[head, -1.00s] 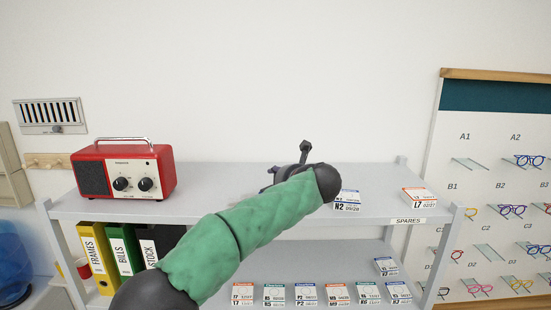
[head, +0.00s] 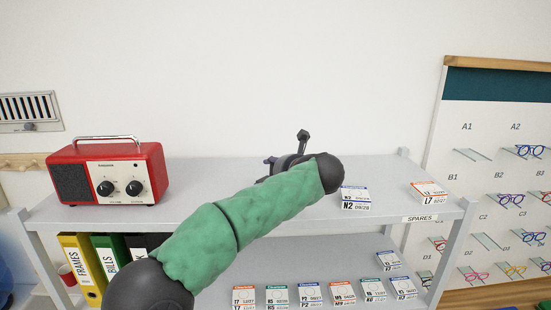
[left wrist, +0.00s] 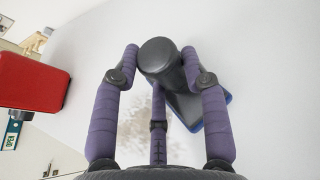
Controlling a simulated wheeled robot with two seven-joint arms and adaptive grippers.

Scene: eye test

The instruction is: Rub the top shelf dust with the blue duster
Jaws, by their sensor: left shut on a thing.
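My left gripper (head: 277,168) is over the top shelf (head: 215,178), mostly hidden behind my green-sleeved arm in the head view. In the left wrist view its purple fingers (left wrist: 160,52) are shut on the round dark handle of the duster (left wrist: 190,100). The duster has a dark top and a blue edge at its right end. A patch of brownish dust (left wrist: 132,135) lies on the pale shelf, left of the duster and partly behind the middle finger. I cannot tell whether the duster touches the shelf. My right gripper is not in view.
A red radio (head: 108,172) stands at the shelf's left end. Small cartons, N2 (head: 355,199) and L7 (head: 429,194), stand toward its right. Binders (head: 82,268) and more cartons (head: 310,295) are on the shelf below. A glasses display board (head: 490,110) is at right.

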